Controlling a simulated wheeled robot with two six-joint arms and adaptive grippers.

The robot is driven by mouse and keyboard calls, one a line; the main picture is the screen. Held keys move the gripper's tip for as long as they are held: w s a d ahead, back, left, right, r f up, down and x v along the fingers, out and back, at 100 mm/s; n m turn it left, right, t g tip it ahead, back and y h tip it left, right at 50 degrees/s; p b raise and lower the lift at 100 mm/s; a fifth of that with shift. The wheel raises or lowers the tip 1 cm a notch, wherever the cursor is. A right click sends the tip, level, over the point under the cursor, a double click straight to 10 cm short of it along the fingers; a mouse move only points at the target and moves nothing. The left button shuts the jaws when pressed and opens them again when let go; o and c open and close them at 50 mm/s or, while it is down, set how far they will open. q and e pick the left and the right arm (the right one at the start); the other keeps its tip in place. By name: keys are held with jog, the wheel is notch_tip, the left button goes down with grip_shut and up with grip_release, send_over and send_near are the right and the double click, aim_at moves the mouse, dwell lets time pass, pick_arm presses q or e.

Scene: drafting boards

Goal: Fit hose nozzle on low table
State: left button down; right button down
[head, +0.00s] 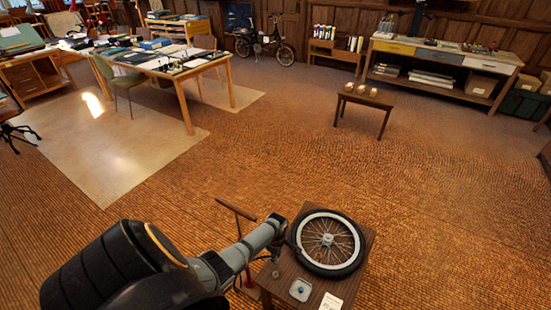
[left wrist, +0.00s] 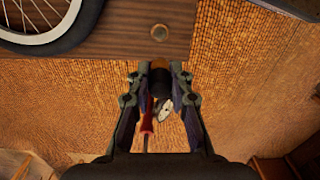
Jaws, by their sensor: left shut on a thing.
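The low table (head: 318,280) is a small brown wooden stand at the bottom of the head view. Its edge (left wrist: 125,40) also crosses the top of the left wrist view. A round brassy fitting (left wrist: 159,33) sits near that edge. My left gripper (head: 278,240) is at the table's left side; in the left wrist view (left wrist: 160,84) its fingers are closed on a small dark piece (left wrist: 160,78), apparently the hose nozzle, just short of the edge. Its far end is hidden. A red floor pump (head: 243,276) with a T-handle stands left of the table. My right gripper is not visible.
A spoked wheel (head: 328,242) lies flat on the low table. A small grey tray (head: 300,290) and a white card (head: 331,302) lie near its front. A small side table (head: 362,99) stands farther back. The floor between is clear.

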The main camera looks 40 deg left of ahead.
pick_arm(q)
jog(key=b, duration=1)
send_over(276, 273)
jog(key=shift+f, duration=6.1)
jog(key=shift+f+b, duration=1)
jog(key=shift+f, duration=0.3)
jog(key=c, duration=1.1)
grip_release()
jog(key=shift+c, duration=0.2)
jog(key=shift+r, duration=6)
